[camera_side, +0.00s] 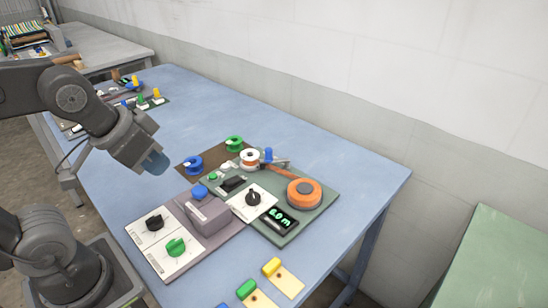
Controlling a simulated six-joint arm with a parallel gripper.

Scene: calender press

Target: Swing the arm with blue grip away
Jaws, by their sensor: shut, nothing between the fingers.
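The arm with the blue grip (268,155) is a small metal lever on the green base plate (318,210). Its blue grip stands upright at the plate's back edge, between a white and orange spool (250,158) and a large orange disc (304,192). My gripper (156,164) is at the left, above the blue table and pointing down to the right. It is shut and empty, well apart from the lever. Its fingertips are small and hard to make out.
Yellow and green pieces (272,267) lie in front. The table (300,140) is clear towards the wall.

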